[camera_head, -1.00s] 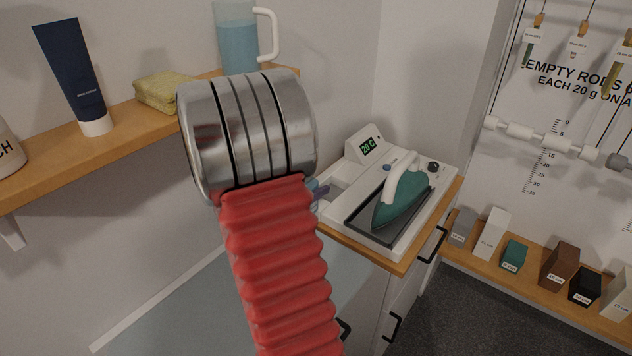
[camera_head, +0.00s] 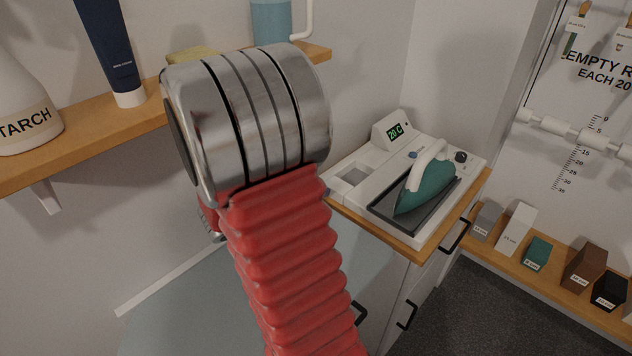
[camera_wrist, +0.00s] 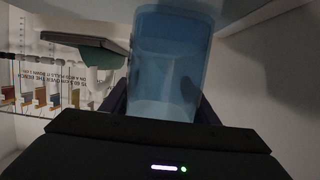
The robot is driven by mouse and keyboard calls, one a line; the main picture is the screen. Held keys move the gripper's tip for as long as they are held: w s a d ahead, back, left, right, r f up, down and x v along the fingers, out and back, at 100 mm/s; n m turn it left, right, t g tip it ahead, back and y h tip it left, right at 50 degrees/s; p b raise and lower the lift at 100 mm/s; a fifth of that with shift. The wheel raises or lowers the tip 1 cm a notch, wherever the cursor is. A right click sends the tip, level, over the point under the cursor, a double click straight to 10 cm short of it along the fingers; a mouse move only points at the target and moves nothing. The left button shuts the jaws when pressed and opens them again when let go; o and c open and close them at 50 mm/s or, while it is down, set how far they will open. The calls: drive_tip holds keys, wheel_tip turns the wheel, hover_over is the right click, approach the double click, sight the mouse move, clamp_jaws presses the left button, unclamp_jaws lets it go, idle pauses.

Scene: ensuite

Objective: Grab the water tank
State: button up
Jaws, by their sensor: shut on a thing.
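The water tank (camera_wrist: 172,62) is a translucent blue container in the wrist view, upper middle, large and close to the camera. My gripper (camera_wrist: 163,108) is shut on it, with a dark finger at each side of its lower part in the picture. In the head view my arm hides the tank and the gripper.
A wooden shelf (camera_head: 75,146) on the left wall holds a starch bottle (camera_head: 25,105), a dark blue tube (camera_head: 107,50), a yellow cloth (camera_head: 192,54) and a water jug (camera_head: 271,22). Several labelled blocks stand on a low ledge (camera_head: 555,277) at right. Dark floor lies between.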

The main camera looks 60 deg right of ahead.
drive_tip(key=shift+w+a, duration=0.2)
drive_tip(key=shift+a, duration=1.1)
drive_tip(key=shift+w+a, duration=0.25)
drive_tip(key=shift+a, duration=1.1)
drive_tip(key=shift+w+a, duration=0.2)
drive_tip(key=shift+a, duration=1.1)
